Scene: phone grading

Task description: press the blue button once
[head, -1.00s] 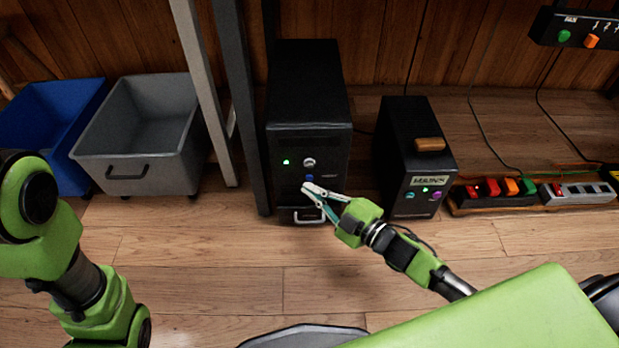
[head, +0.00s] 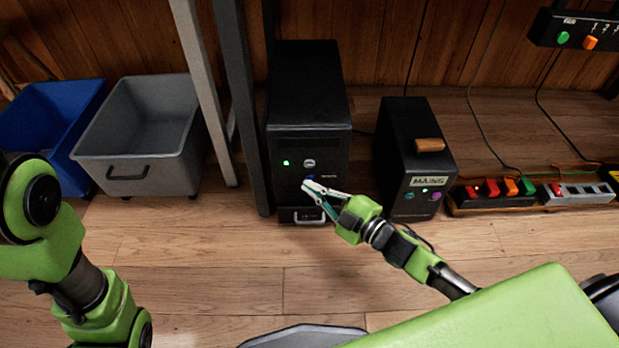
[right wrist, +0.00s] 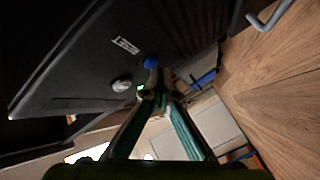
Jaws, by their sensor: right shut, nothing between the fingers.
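The blue button (head: 308,177) is on the front of a black computer tower (head: 310,95), below a silver round knob (head: 309,163) and a green light (head: 286,163). My right gripper (head: 306,187) is shut and empty, its tips right at the blue button and partly covering it. In the right wrist view the blue button (right wrist: 151,62) shows just beyond the fingertips (right wrist: 153,92). I cannot tell whether they touch it. My left arm shows at the left, but its gripper is out of view.
A smaller black box marked MAINS (head: 405,130) stands to the right, beside power strips (head: 490,203) with red, orange and green switches. A grey bin (head: 125,172) and a blue bin (head: 20,112) stand at the left. A grey post (head: 243,110) rises left of the tower.

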